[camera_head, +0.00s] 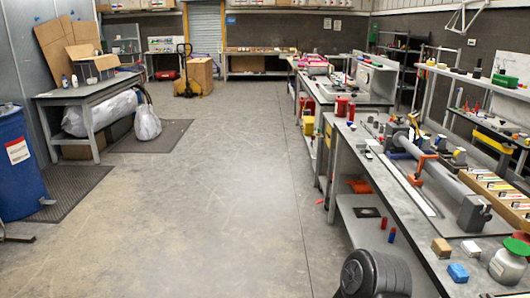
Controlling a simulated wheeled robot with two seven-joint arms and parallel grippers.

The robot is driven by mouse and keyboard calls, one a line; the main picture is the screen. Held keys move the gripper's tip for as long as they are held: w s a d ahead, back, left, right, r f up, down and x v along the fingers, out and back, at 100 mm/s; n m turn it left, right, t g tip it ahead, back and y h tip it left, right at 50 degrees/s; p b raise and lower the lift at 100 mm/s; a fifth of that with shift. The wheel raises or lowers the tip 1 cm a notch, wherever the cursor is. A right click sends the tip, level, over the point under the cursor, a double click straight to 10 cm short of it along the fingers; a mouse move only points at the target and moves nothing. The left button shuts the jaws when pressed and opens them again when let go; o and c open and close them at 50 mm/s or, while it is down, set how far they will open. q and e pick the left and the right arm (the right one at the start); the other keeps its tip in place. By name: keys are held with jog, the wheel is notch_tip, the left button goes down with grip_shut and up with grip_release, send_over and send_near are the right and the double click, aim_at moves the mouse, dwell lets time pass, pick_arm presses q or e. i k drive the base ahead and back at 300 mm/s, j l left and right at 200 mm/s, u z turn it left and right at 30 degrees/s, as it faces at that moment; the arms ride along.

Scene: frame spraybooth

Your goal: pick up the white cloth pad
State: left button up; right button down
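A small white pad (471,248), which looks like the white cloth pad, lies on the grey workbench (415,232) at the lower right. A tan block (441,247) is just left of it, and a blue pad or block (458,272) is in front of it. The white pad appears uncovered, but its material is too small to tell. Neither of my grippers is in view.
A blue drum (18,165) stands far left. The middle floor is clear.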

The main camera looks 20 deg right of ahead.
aim_at(469, 247)
jog(key=i+l, duration=0.15)
jog(key=i, duration=1)
jog(key=i+l+z, duration=0.15)
jog(key=i, duration=0.95)
jog(key=z, duration=4.05)
